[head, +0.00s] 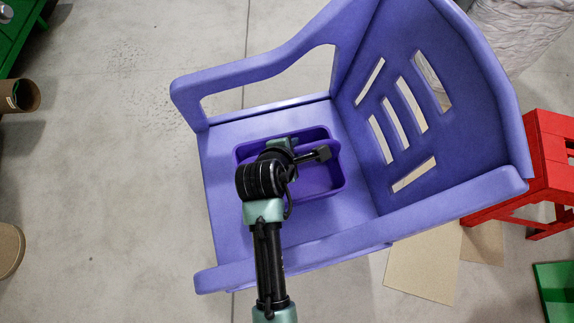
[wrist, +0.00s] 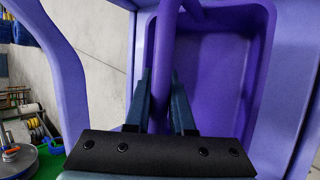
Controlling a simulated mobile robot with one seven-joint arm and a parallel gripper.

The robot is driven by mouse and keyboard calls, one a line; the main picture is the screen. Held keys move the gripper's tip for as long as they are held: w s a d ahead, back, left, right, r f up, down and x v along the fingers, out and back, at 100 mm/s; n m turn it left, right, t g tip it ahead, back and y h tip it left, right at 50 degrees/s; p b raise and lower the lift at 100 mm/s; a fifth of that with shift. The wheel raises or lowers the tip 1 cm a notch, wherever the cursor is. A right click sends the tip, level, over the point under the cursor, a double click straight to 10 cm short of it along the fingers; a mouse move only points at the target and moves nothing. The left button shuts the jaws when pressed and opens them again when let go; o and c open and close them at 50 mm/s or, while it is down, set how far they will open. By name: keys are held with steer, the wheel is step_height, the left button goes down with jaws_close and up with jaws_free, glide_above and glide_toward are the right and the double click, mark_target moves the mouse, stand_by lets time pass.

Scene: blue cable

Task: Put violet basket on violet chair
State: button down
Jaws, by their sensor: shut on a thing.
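The violet chair (head: 225,163) stands in the middle of the head view, with its slotted backrest to the right and its armrests above and below the seat. The violet basket (head: 330,180) is over the chair seat, between the armrests; I cannot tell if it touches the seat. My gripper (head: 318,154) is above the basket and partly hides it. In the wrist view, my gripper (wrist: 165,95) is shut on the handle of the basket (wrist: 225,75), with a finger on each side of it. The basket looks empty.
A red stool (head: 550,155) stands close behind the chair at the right. Flat brown cardboard (head: 425,265) lies on the floor below it. A green thing (head: 555,290) is at the lower right, and a brown tube (head: 25,95) at the left.

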step_height(320, 180, down, 7)
steer(key=shift+w+d+r+b, duration=0.1)
steer(key=shift+b, duration=1)
steer(key=c, duration=0.8)
jaws_free()
steer(key=shift+o, duration=0.2)
